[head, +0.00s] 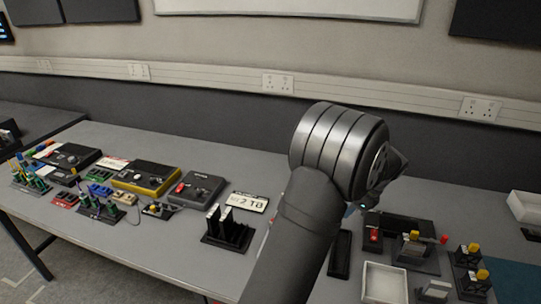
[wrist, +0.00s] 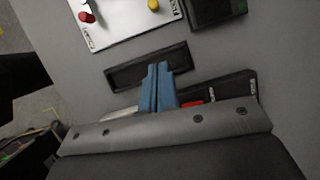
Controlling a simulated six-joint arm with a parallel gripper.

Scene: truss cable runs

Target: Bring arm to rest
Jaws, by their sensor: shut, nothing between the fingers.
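My arm rises from the bottom of the head view and bends at a large grey joint, above the right half of the table. It hides my fingers in that view. In the wrist view my gripper (wrist: 157,67) shows as two blue fingers pressed together, with nothing between them. The fingertips overlap a shallow dark tray (wrist: 122,75) in the picture. I cannot tell how high above it they are.
The grey table (head: 175,240) holds several devices and stands at the left. A black slotted rack (head: 228,236) stands near the middle. A white tray (head: 384,284) and small fixtures stand at the right. In the wrist view, a white panel (wrist: 125,20) has red and yellow knobs.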

